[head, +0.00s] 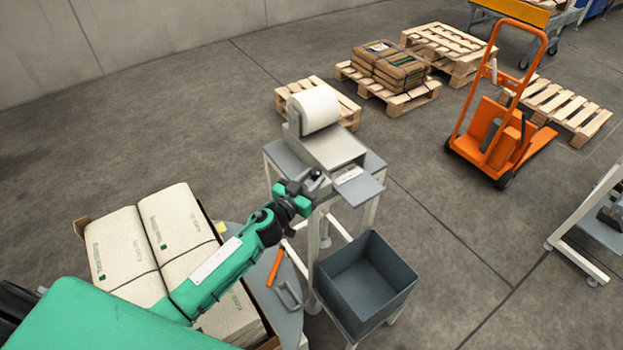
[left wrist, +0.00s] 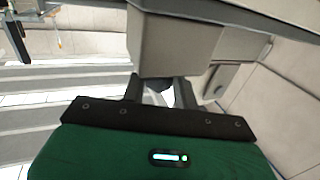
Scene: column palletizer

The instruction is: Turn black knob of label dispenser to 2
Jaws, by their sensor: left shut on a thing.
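The label dispenser (head: 333,150) is a grey-white machine with a large white roll (head: 315,108) on top, standing on a small grey table. My left gripper (head: 316,183) is at the front left side of the dispenser. In the left wrist view its two dark fingers (left wrist: 158,92) reach up under the light grey housing (left wrist: 175,45). They are shut on a small dark thing between them, which looks like the black knob (left wrist: 160,97). The knob is mostly hidden by the fingers, and its setting cannot be read. My right gripper is not in view.
A dark grey open bin (head: 366,285) stands below the dispenser, front right. Pallets (head: 400,98) and an orange lift truck (head: 497,130) stand behind.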

